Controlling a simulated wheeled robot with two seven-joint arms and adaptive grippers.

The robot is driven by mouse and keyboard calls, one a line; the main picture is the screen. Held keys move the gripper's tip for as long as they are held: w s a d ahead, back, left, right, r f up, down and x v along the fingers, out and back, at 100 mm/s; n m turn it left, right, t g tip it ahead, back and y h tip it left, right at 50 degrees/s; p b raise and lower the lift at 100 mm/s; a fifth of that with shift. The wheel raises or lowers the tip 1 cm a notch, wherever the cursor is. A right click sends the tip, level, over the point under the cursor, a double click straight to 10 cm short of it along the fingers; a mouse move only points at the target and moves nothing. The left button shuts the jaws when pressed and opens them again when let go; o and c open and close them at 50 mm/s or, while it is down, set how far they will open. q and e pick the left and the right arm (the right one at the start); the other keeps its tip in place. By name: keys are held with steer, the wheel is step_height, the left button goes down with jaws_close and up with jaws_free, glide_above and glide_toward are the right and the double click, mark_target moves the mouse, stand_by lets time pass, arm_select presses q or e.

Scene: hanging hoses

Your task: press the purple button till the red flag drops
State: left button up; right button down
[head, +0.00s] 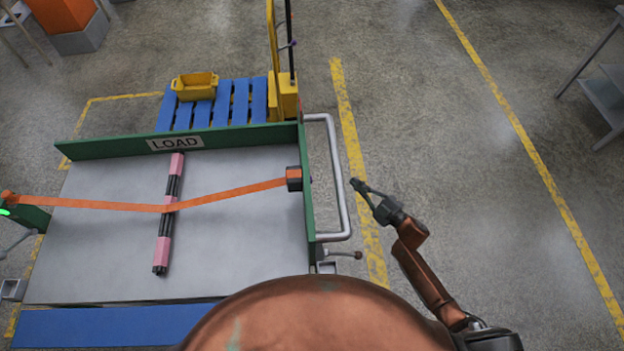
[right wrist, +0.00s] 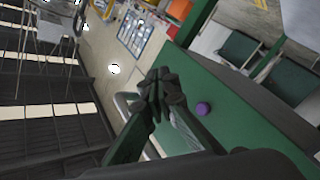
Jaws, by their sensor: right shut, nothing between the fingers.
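The purple button (right wrist: 203,109) shows in the right wrist view as a small round knob on a green panel (right wrist: 240,135). My right gripper (right wrist: 160,76) is shut and empty. Its fingertips appear up and left of the button in that view, apart from it. In the head view my right gripper (head: 357,184) hangs just right of the silver rail on the platform's right side. The button is not visible in the head view. I cannot make out a red flag in either view. My left gripper is out of view.
A grey platform (head: 110,255) with green walls carries a pink and black bar (head: 165,238) under an orange strap (head: 100,206). A curved silver rail (head: 338,180) and a small knobbed lever (head: 357,255) stick out on its right.

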steer(key=a+r, duration=0.1)
steer(key=a+r+n+y, duration=0.1)
steer(key=r, duration=0.1)
steer(key=a+r+n+y, duration=0.1)
steer(key=r, duration=0.1)
steer(key=shift+s+g, duration=0.15)
steer(key=shift+g, duration=0.15)
steer(key=shift+a+f, duration=0.1)
steer(key=shift+a, duration=0.05)
steer(key=a, duration=0.8)
steer(key=shift+a, duration=0.25)
steer(key=shift+a, duration=0.1)
stand_by(0.9)
steer(key=shift+a, duration=0.3)
steer(key=shift+a+p, duration=0.3)
steer(key=shift+a, duration=0.25)
stand_by(1.2)
steer(key=shift+d, duration=0.1)
stand_by(0.4)
steer(key=shift+d, duration=0.85)
